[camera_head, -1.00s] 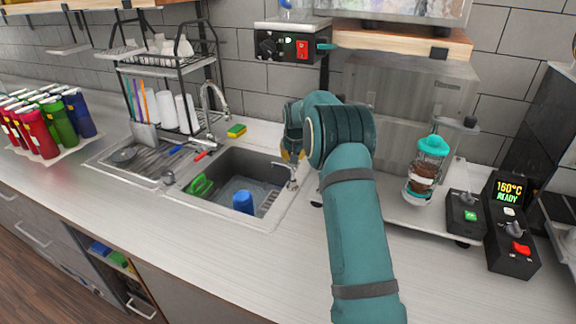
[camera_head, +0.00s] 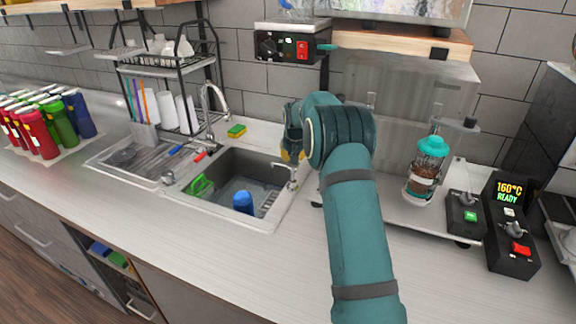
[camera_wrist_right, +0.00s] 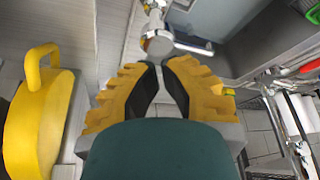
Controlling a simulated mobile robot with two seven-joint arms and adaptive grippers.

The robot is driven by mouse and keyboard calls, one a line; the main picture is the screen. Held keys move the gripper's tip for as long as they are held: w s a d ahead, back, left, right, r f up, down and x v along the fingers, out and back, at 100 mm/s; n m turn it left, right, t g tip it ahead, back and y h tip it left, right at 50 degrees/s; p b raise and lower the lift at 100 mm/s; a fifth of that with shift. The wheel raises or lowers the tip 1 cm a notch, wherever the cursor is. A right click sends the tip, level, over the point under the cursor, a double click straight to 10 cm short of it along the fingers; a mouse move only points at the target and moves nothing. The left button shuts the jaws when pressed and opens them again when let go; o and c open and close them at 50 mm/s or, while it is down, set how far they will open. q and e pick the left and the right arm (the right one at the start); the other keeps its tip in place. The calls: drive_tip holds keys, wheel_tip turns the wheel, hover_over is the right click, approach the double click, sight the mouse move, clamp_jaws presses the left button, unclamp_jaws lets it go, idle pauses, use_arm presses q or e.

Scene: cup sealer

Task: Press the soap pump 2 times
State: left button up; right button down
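The chrome soap pump (camera_head: 292,176) stands at the right rim of the sink, its thin spout pointing left over the basin. In the right wrist view its head (camera_wrist_right: 158,40) is just beyond my fingertips. My right gripper (camera_head: 291,154) points down close above the pump. In its wrist view the yellow, dark-padded fingers (camera_wrist_right: 158,72) come together at the tips, with nothing visible between them. Whether the fingertips touch the pump cannot be told. My left gripper is not in view.
The sink (camera_head: 265,220) holds a blue cup (camera_head: 243,202) and a green item (camera_head: 201,187). A faucet (camera_head: 212,100) and sponge (camera_head: 236,130) are behind it. A teal-lidded bottle (camera_head: 425,170) stands right of my arm. A yellow object with a loop handle (camera_wrist_right: 45,110) is beside the gripper.

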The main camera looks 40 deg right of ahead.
sight(293, 167)
drive_tip(key=shift+f, duration=0.25)
drive_tip(key=shift+f+b, duration=1.5)
drive_tip(key=shift+f, duration=0.8)
drive_tip(key=shift+r, duration=0.15)
drive_tip(key=shift+r+p, duration=1.6)
drive_tip(key=shift+r, duration=0.7)
drive_tip(key=shift+f, duration=0.15)
